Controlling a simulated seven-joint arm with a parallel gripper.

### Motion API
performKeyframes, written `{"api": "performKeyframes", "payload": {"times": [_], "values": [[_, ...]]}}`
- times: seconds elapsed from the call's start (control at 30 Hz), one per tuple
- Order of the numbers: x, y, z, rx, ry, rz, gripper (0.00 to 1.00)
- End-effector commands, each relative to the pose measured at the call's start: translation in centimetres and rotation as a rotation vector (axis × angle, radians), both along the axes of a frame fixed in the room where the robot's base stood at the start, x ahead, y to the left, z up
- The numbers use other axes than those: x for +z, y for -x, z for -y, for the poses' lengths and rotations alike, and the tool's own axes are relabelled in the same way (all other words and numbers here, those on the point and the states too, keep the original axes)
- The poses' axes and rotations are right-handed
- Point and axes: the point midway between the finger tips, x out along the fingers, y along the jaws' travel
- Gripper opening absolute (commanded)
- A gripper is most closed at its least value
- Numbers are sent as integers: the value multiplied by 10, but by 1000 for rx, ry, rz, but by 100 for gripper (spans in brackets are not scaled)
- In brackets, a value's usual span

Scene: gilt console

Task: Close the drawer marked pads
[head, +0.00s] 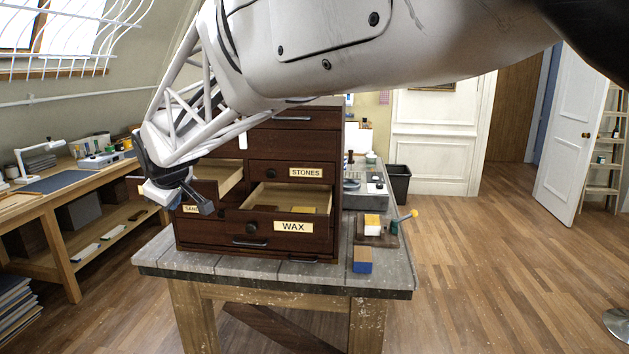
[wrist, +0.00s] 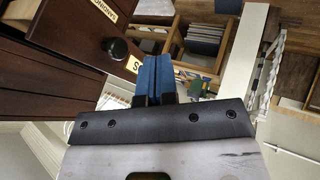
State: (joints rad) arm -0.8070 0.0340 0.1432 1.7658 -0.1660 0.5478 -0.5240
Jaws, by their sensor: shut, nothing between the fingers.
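The dark wood cabinet (head: 300,144) stands on a worn bench, with several drawers. No label reading "pads" can be read. My gripper (head: 206,207) is shut and empty, in front of the cabinet's left side. In the wrist view its blue fingertips (wrist: 153,70) are together, close to a dark drawer front with a black knob (wrist: 118,48) and a partly hidden label (wrist: 132,63). I cannot tell whether they touch it.
The wax drawer (head: 265,226) stands open at lower right, with yellowish blocks inside. The stones drawer (head: 270,171) is shut above it. A blue and tan block (head: 362,260) and a small wooden stand (head: 376,239) are on the bench (head: 330,278) to the right.

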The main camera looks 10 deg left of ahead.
Motion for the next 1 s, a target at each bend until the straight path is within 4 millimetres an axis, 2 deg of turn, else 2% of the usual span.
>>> {"api": "performKeyframes", "payload": {"times": [0.17, 0.3, 0.5, 1.0], "values": [[-21, -12, -10, 0, 1, -1, 0], [-17, -30, -8, -2, 0, 0, 0], [-15, -45, -8, 0, 0, 1, 0], [-15, -51, -8, 0, 0, 0, 0]]}}
